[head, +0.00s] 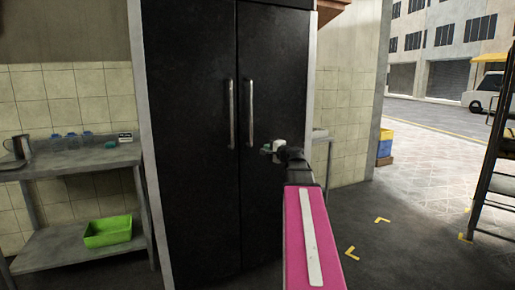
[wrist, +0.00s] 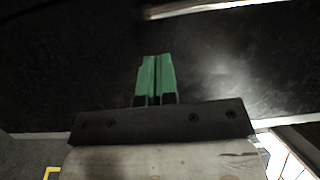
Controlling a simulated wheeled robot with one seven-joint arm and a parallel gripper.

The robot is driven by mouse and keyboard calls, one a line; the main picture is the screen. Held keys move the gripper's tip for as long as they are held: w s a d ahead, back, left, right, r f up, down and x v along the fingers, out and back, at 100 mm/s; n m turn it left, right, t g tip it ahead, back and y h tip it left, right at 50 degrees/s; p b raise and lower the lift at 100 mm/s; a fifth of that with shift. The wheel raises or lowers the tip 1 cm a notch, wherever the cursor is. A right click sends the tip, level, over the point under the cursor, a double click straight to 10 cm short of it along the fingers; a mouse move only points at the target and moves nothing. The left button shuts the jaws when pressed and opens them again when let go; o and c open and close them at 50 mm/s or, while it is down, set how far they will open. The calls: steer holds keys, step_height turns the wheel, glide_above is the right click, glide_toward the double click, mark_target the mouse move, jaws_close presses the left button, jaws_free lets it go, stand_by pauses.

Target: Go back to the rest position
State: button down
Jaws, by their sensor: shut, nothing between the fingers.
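My gripper (head: 266,149) shows in the head view at the end of my pink arm, in front of the right door of a tall black cabinet (head: 197,120). In the wrist view my gripper (wrist: 155,62) has its two green fingers together with nothing between them. The dark surface behind the fingers fills most of the wrist view. Whether the fingertips touch the door, I cannot tell.
The cabinet has two vertical metal handles (head: 250,113) and both doors look shut. At left a metal table (head: 75,160) holds glasses and a jug, with a green bin (head: 108,232) on its lower shelf. A rack (head: 490,150) stands at right. Open floor (head: 400,220) lies between.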

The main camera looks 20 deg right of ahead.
steer(key=s+a+f+n+g, duration=0.3)
steer(key=a+f, duration=0.3)
steer(key=f, duration=0.3)
steer(key=s+a+f+n+g, duration=0.2)
steer(key=a+f+g, duration=0.2)
steer(key=a+f, duration=0.3)
steer(key=s+a+f+n+g, duration=0.3)
steer(key=a+f, duration=0.2)
steer(key=f, duration=0.5)
steer(key=s+a+f+n+g+h, duration=0.2)
steer(key=s+f+n+g, duration=0.1)
steer(key=s+f, duration=0.5)
steer(key=s+a+f+n+g+h, duration=0.3)
steer(key=s+f+g, duration=0.1)
steer(key=s+f, duration=0.4)
steer(key=shift+f+h, duration=0.3)
steer(key=shift+f, duration=0.05)
steer(key=c, duration=1.8)
jaws_free()
steer(key=shift+s, duration=0.1)
